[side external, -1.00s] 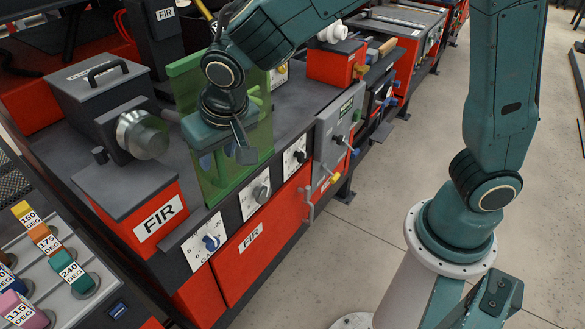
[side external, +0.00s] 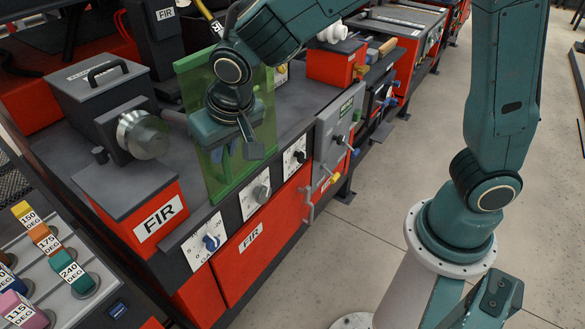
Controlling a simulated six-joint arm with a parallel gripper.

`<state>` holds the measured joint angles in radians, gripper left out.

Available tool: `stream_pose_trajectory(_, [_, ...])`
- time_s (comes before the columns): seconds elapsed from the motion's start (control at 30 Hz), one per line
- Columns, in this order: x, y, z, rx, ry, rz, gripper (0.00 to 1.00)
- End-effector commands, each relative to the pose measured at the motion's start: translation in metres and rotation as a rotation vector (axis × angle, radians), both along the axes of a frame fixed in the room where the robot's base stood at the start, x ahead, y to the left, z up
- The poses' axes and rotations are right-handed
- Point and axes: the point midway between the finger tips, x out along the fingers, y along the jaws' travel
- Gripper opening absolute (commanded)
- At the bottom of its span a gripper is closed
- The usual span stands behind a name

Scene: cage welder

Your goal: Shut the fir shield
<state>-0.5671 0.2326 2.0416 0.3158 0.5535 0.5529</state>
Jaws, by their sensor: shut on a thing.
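The fir shield (side external: 222,178) is a see-through green panel with a green frame.
A grey machine head with a metal chuck (side external: 143,134) is left of the shield. A FIR-labelled red block (side external: 158,217) stands at front left. Dials (side external: 208,241) and a grey lever panel (side external: 335,135) line the front edge. Coloured knobs (side external: 72,270) are at lower left. Open floor lies to the right.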

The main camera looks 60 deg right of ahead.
Motion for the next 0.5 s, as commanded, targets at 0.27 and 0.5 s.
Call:
stream_pose_trajectory(0.27, [0.0, -0.043, 0.001, 0.0, 0.0, -0.006, 0.0])
stream_pose_trajectory(0.5, [0.0, -0.091, 0.001, 0.0, 0.0, -0.009, 0.0])
